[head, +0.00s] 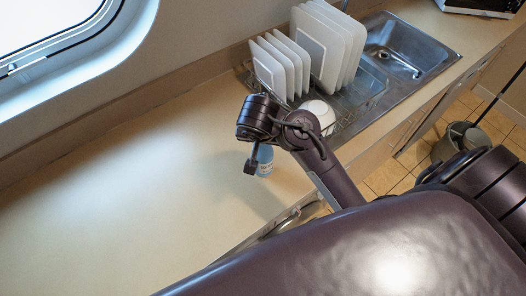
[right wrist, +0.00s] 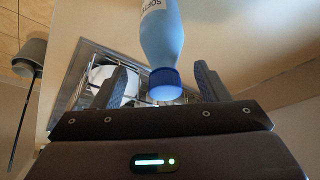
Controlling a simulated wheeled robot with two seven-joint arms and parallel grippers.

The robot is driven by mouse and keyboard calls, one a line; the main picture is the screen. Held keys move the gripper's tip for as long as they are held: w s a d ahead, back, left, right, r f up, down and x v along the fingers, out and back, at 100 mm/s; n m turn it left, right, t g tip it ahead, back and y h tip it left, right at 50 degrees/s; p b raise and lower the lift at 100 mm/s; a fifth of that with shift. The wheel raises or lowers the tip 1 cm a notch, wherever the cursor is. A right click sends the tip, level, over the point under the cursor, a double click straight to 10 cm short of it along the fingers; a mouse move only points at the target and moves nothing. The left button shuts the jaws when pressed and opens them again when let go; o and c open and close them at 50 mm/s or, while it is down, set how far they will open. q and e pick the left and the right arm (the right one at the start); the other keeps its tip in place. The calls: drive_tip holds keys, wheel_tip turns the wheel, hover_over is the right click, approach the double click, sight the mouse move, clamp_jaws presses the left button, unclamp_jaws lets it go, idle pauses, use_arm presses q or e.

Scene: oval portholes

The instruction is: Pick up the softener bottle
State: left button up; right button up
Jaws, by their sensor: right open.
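The softener bottle (head: 265,160) is light blue and stands on the beige counter, mostly hidden behind my right gripper in the head view. In the right wrist view the bottle (right wrist: 163,42) shows a dark blue cap (right wrist: 165,83) and part of a white label. My right gripper (head: 251,166) is over the counter at the bottle. In the wrist view its two fingers (right wrist: 160,75) are apart, with the cap between them in the picture and a gap on each side. I cannot tell how deep the bottle sits between them. My left gripper is not in view.
A dish rack with white plates (head: 318,48) and a white bowl (head: 318,115) stands close behind my right wrist, beside a steel sink (head: 405,48). A grey bin (head: 458,142) is on the tiled floor. The counter (head: 130,200) at left is clear.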

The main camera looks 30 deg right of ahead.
sight(263, 154)
drive_tip(key=p+x, duration=0.1)
drive_tip(key=x, duration=0.3)
drive_tip(key=shift+w+a, duration=0.1)
drive_tip(key=shift+a, duration=0.1)
drive_tip(key=shift+w+f, duration=0.1)
drive_tip(key=shift+f, duration=0.2)
drive_tip(key=shift+r, duration=0.1)
drive_tip(key=c, duration=0.3)
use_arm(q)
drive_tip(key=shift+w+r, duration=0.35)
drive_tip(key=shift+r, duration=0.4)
use_arm(e)
clamp_jaws()
